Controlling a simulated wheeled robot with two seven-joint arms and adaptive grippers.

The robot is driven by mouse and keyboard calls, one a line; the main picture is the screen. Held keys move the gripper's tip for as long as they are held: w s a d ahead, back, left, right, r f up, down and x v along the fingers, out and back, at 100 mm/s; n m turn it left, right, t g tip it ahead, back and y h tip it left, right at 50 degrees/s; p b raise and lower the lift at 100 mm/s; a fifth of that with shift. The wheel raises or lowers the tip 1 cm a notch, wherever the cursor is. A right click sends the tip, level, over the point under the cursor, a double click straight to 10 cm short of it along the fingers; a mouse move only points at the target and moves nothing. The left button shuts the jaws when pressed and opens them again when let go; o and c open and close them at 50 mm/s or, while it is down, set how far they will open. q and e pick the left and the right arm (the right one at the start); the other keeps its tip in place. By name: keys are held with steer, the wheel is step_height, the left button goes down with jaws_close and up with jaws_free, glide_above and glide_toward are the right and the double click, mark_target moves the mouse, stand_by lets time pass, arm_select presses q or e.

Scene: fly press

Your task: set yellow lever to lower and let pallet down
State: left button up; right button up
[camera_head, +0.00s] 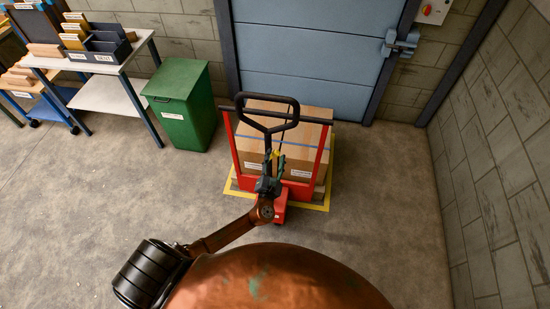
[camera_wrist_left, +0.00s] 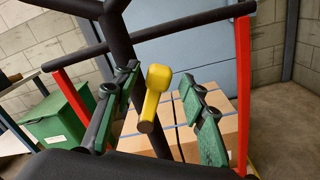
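The yellow lever (camera_wrist_left: 157,88) sits on the dark handle shaft of a red pallet truck (camera_head: 281,190), and in the head view it is a small yellow spot (camera_head: 275,154). My left gripper (camera_head: 273,165) is at the shaft, below the black loop handle (camera_head: 267,115). In the left wrist view my left gripper (camera_wrist_left: 160,105) is open, with a green-padded finger on each side of the lever and gaps between. Cardboard boxes (camera_head: 276,110) stand on a pallet (camera_head: 318,193) behind the truck's red frame. My right gripper is not in view.
A yellow floor marking (camera_head: 318,207) surrounds the pallet. A green bin (camera_head: 183,105) and a table (camera_head: 105,94) with boxes stand at the left. A blue door (camera_head: 310,50) is behind, and a block wall (camera_head: 495,150) is at the right. The floor between truck and right wall is clear.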

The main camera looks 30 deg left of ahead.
arm_select(q)
steer(key=v, duration=1.2)
steer(key=s+a+f+n+g+b, duration=0.1)
steer(key=s+a+f+n+g, duration=0.3)
steer(key=f, duration=0.7)
steer(key=s+a+f+n+g, duration=0.35)
steer(key=f+n, duration=0.25)
steer(key=f, duration=0.5)
steer(key=s+a+f+n+g+b, duration=0.1)
steer(key=s+a+f+n+g, duration=0.3)
steer(key=f, duration=0.6)
steer(key=s+d+f+n+g+h, duration=0.1)
steer(key=s+d+f+n, duration=0.1)
steer(key=s+f+n, duration=0.5)
steer(key=s+d+f+n+g+h+b, duration=0.1)
steer(key=s+f+n, duration=0.7)
steer(key=s, duration=0.8)
steer(key=s+d+f+n+g+h, duration=0.2)
steer(key=s+f+n, duration=0.5)
steer(key=s, duration=0.4)
steer(key=shift+s+d+f+n+g+h+b, duration=0.2)
steer(key=shift+d+f+n+g+h+b, duration=0.25)
steer(key=shift+n, duration=0.35)
